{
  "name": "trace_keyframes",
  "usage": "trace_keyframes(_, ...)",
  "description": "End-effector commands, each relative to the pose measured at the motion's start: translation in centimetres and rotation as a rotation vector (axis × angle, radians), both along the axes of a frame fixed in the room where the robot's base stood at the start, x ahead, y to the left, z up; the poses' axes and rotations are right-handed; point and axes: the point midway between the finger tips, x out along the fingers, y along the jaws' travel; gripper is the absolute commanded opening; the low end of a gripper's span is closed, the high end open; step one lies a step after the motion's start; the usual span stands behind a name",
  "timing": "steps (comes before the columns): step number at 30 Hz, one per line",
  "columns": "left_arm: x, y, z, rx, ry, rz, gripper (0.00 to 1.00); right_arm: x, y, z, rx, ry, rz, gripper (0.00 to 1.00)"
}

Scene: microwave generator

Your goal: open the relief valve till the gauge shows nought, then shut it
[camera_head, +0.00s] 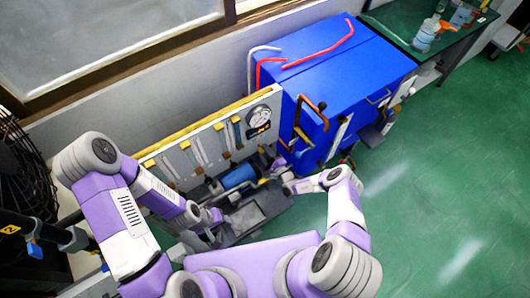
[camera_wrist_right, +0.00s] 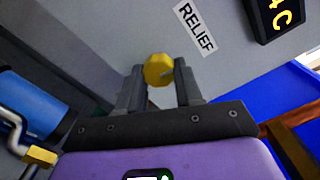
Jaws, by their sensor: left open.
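The yellow relief knob (camera_wrist_right: 158,70) sits on the grey panel beside a white RELIEF label (camera_wrist_right: 195,28) in the right wrist view. My right gripper (camera_wrist_right: 160,82) has one finger on each side of the knob, at the fingertips. I cannot tell whether both fingers press on it. In the head view my right gripper (camera_head: 281,171) is low at the panel's right end, and the knob is not clear there. The round white gauge (camera_head: 258,116) is high on the panel's right end; its needle is too small to read. My left gripper (camera_head: 213,217) is open, low in front of the panel.
A blue cylinder (camera_head: 238,177) lies below the panel, with a crank (camera_wrist_right: 38,156) near it in the wrist view. A blue cabinet (camera_head: 335,85) with red and copper pipes stands right of the panel. Green floor (camera_head: 440,190) is clear at the right.

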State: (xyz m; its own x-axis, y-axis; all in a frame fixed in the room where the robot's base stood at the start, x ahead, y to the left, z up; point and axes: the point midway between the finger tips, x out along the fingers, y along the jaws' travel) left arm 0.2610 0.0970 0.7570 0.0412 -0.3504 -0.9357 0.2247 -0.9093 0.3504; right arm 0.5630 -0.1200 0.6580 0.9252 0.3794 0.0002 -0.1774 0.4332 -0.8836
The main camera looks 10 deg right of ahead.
Motion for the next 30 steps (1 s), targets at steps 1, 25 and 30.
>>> trace_keyframes(1,0.0,0.0,0.0,0.000,0.000,0.000,0.43,0.0,0.0,0.0,0.000,0.002,0.000,0.41)
trace_keyframes(25,0.0,0.0,1.4,0.000,0.000,0.000,0.43,-5.2,-2.2,0.1,0.001,0.003,-0.002,0.61)
trace_keyframes(30,0.0,0.0,1.6,0.000,0.000,0.000,0.43,-6.7,-2.8,0.0,0.000,0.002,-0.001,0.61)
